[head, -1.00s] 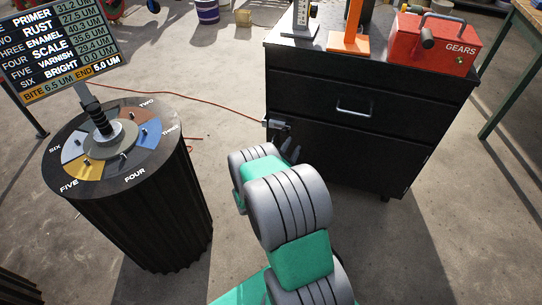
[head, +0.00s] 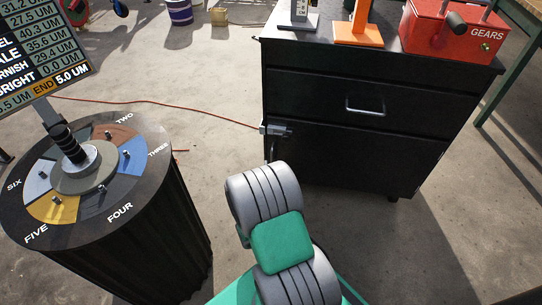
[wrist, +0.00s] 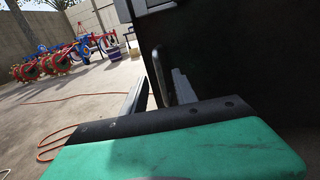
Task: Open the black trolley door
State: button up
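The black trolley (head: 330,95) stands right of centre in the head view. Its lower door (head: 345,158) looks shut, flush under the drawer. A grey latch-like fitting (head: 276,129) sits at the door's upper left corner; it also shows at the top of the wrist view (wrist: 152,4). In the wrist view, the upright bar handle (wrist: 158,72) stands out from the dark door face (wrist: 225,55). My gripper (wrist: 160,80) is open, with one finger on each side of the handle and gaps visible. In the head view my arm hides the gripper and most of the handle.
The drawer handle (head: 365,107) is above the door. A red GEARS box (head: 450,35) and an orange stand (head: 358,30) are on the trolley top. A black drum (head: 130,235) with coloured sectors stands left. Open floor with a red cable (head: 160,103) lies between.

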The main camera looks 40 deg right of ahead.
aim_at(272, 157)
jog(key=b+x, duration=0.1)
jog(key=x, duration=0.3)
jog(key=shift+w+f, duration=0.1)
jog(key=shift+b+x, duration=0.35)
jog(key=shift+x, duration=0.4)
jog(key=shift+c, duration=0.4)
grip_shut()
dwell(0.5)
